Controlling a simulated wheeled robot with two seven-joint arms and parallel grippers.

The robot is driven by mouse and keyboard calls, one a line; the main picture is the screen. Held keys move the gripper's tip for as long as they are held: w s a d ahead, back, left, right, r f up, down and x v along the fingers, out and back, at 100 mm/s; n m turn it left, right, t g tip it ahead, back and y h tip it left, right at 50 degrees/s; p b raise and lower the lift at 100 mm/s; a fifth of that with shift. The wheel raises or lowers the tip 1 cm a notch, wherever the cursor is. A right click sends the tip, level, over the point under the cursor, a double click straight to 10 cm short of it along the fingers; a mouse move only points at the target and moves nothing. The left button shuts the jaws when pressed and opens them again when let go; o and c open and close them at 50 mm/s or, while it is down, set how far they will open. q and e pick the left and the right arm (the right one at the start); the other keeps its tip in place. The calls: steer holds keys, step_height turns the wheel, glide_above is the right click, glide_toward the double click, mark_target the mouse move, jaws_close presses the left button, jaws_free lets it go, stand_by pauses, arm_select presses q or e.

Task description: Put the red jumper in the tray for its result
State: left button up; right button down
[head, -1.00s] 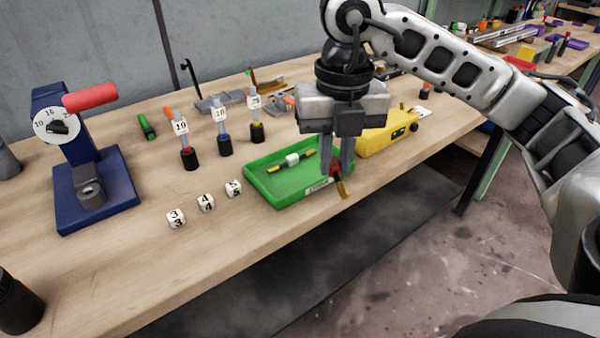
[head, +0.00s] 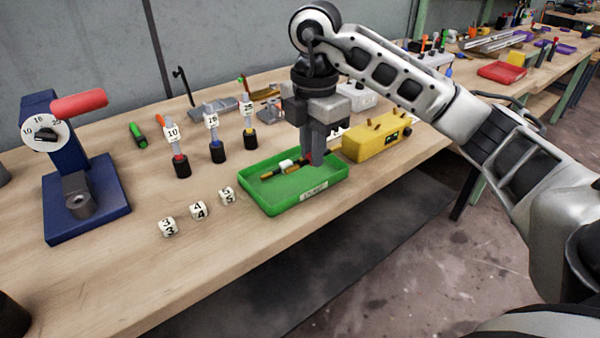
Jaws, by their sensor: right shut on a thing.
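The green tray (head: 290,208) stands near the table's front edge, with a white label on its front wall. My right gripper (head: 312,160) points down over the tray's back right part. It is shut on the red jumper (head: 308,157), of which only a little red shows between the fingers. Most of the red jumper is hidden, and I cannot tell whether it touches the tray floor. A white jumper (head: 286,166) with yellow-brown ends lies in the tray, just left of the fingers. My left gripper is not in view.
A yellow box (head: 376,146) with terminals on top stands right of the tray. White numbered cubes (head: 198,210) lie left of the tray. Numbered screwdriver-like tools (head: 215,150) stand behind them. A blue press (head: 85,200) with a red handle is at left.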

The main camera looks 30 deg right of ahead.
glide_above(300, 186)
steer(key=f, duration=0.5)
steer(key=shift+s, duration=0.2)
step_height(300, 186, down, 3)
steer(key=shift+w+f+p, duration=0.15)
steer(key=shift+f+p, duration=0.05)
steer(key=shift+p, duration=0.15)
steer(key=shift+f, duration=0.1)
steer(key=c, duration=1.8)
jaws_free()
steer(key=shift+f, duration=0.1)
steer(key=shift+o, duration=0.6)
